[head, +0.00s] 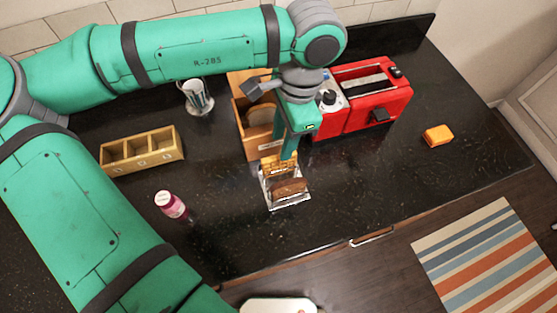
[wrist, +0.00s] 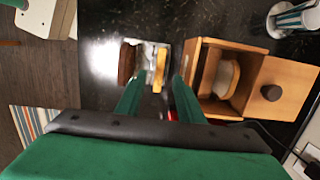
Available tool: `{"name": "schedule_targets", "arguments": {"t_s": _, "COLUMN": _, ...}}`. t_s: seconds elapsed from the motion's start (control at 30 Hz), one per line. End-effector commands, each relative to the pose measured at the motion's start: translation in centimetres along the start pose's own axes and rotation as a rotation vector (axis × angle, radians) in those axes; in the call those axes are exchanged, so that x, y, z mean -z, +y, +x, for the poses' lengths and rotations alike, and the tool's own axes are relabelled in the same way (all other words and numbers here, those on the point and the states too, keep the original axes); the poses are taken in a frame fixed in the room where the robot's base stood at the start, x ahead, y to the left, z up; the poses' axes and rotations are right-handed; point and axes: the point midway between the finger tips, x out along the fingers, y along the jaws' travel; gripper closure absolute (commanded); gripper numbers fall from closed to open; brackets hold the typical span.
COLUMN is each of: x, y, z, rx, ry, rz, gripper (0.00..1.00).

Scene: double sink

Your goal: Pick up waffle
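The waffle (head: 278,165) is golden with a grid pattern and stands on edge in a small silver rack (head: 292,205) on the dark counter. A dark brown slice (head: 289,188) stands beside it in the same rack. In the wrist view the waffle (wrist: 160,70) shows as a narrow golden strip, with the brown slice (wrist: 126,63) to its left. My gripper (wrist: 159,82) is open, its two fingers apart on either side of the waffle's line. In the head view my gripper (head: 289,150) points down just above and behind the waffle. I cannot tell whether the fingers touch it.
A wooden bread box (head: 252,140) with a slice inside stands close behind the rack. A red toaster (head: 362,97) is at the back right. A compartment box (head: 142,152), a pink-purple bottle (head: 170,204) and an orange block (head: 438,136) stand apart. The front counter is clear.

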Motion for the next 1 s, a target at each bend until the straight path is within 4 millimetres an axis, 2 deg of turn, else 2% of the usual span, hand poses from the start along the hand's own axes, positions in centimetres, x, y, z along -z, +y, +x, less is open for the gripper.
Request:
{"name": "schedule_targets", "arguments": {"t_s": 0.17, "x": 0.1, "y": 0.0, "z": 1.1, "rx": -0.001, "ry": -0.002, "rz": 0.001, "gripper": 0.66}}
{"name": "schedule_targets", "arguments": {"t_s": 0.4, "x": -0.1, "y": -0.3, "z": 4.5, "rx": -0.002, "ry": -0.001, "rz": -0.009, "gripper": 0.66}}
{"name": "schedule_targets", "arguments": {"t_s": 0.5, "x": -0.1, "y": -0.3, "z": 5.3, "rx": -0.001, "ry": 0.000, "rz": -0.010, "gripper": 0.66}}
{"name": "schedule_targets", "arguments": {"t_s": 1.0, "x": 0.1, "y": -0.2, "z": 5.6, "rx": 0.000, "ry": 0.001, "rz": -0.005, "gripper": 0.66}}
